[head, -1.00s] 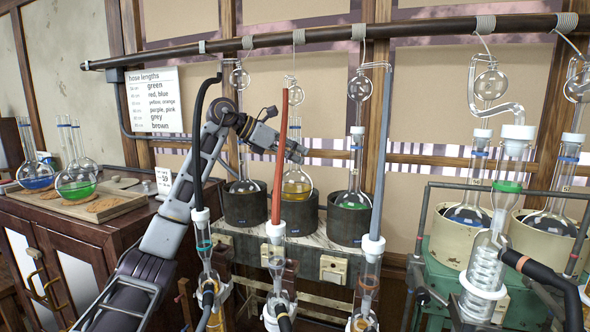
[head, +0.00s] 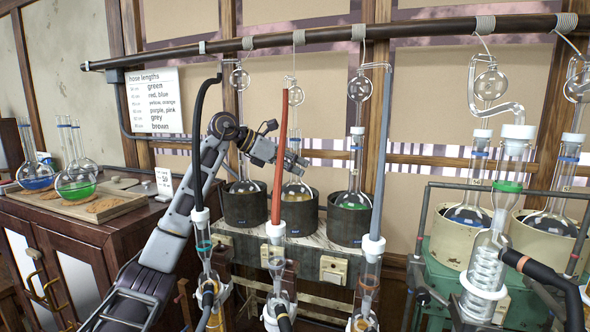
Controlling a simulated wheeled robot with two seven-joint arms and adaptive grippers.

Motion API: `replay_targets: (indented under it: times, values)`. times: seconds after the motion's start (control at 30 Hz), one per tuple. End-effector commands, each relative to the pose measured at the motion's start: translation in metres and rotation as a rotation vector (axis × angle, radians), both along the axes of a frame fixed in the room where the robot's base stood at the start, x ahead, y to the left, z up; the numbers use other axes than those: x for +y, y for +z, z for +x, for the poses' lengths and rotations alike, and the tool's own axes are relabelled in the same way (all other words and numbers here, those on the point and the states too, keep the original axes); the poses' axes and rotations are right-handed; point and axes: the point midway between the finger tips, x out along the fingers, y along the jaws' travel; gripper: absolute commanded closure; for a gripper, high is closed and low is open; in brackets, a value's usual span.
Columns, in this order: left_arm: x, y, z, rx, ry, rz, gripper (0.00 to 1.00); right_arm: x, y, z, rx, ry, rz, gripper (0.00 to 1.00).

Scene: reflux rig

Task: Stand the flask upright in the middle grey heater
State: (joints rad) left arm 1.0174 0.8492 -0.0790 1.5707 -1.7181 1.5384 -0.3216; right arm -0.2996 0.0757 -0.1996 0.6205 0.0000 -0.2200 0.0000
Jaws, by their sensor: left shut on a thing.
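The flask (head: 297,185), a clear round flask with yellowish liquid, is upright in the mouth of the middle grey heater (head: 299,216). The heater's rim hides the lower part of its bulb, so I cannot tell whether its bottom touches inside. My left gripper (head: 293,162) is shut on the flask's neck just above the bulb. The neck rises behind the red hose. My right gripper is not in view.
The left grey heater (head: 245,210) holds a clear flask and the right grey heater (head: 349,228) holds a flask of green liquid. Red (head: 280,150), black and grey-blue hoses hang in front. Glass condensers stand before the bench. A tray (head: 98,208) with flasks is at left.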

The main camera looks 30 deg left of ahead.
Motion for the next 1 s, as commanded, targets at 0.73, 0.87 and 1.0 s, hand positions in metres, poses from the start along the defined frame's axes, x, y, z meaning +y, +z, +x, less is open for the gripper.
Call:
replay_targets:
  times: [0.73,0.87,1.0]
  values:
    - [0.000,-0.014,0.000,0.001,0.000,-0.001,0.72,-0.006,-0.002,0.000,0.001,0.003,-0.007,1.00]
    - [0.000,-0.013,0.000,0.001,0.000,-0.001,0.55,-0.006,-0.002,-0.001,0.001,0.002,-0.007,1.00]
    - [0.000,-0.013,0.000,0.001,0.000,-0.001,0.52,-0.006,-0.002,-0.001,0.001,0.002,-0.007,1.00]
